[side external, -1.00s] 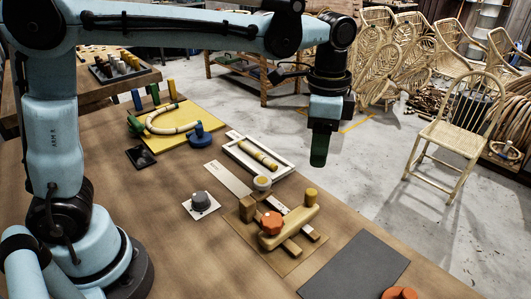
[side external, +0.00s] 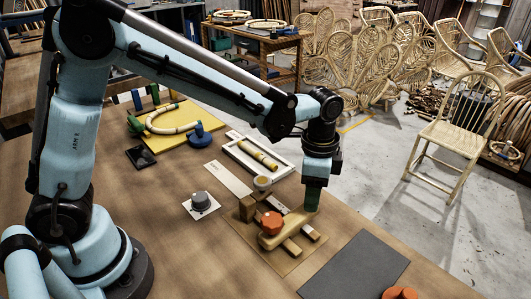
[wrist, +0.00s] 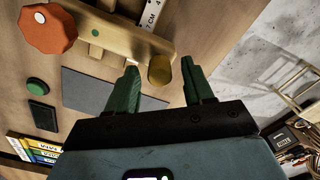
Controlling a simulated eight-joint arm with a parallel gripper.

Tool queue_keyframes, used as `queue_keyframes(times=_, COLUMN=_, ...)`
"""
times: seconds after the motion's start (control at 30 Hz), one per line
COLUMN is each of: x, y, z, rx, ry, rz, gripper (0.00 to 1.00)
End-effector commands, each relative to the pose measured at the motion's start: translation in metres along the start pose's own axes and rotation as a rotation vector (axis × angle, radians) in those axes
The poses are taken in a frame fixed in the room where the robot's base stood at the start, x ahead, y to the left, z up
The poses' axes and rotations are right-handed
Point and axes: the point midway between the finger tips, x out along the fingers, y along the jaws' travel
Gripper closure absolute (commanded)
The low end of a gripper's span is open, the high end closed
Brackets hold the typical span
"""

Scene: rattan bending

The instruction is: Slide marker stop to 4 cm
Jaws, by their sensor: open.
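A tan wooden bar (side external: 289,229) with an orange knob (side external: 272,223) lies across a white ruler strip (side external: 311,233) on the jig. In the wrist view, the bar (wrist: 110,36) carries the orange knob (wrist: 48,28) and a short yellow peg (wrist: 159,72); the ruler (wrist: 152,14) reads "7 CM". My gripper (side external: 311,199) is low over the bar's right end, its green fingers pointing down. In the wrist view, my gripper (wrist: 161,68) is open, with fingers apart on both sides of the peg. In the side view the peg is hidden by the fingers. Which part is the marker stop is not clear.
A grey mat (side external: 355,266) lies right of the jig. A white tray (side external: 284,169) with a yellow rod is behind. A grey knob (side external: 200,201) sits on a white plate.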

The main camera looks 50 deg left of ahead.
Motion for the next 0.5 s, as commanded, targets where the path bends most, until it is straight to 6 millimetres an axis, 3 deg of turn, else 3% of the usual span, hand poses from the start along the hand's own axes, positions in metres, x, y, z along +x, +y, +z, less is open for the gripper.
queue_keyframes(times=0.23, x=0.0006, y=0.0000, z=0.0000, rx=0.000, ry=0.000, rz=0.000, gripper=0.48)
queue_keyframes(times=0.5, x=0.0004, y=0.0000, z=-0.0001, rx=0.000, ry=0.000, rz=0.000, gripper=0.88)
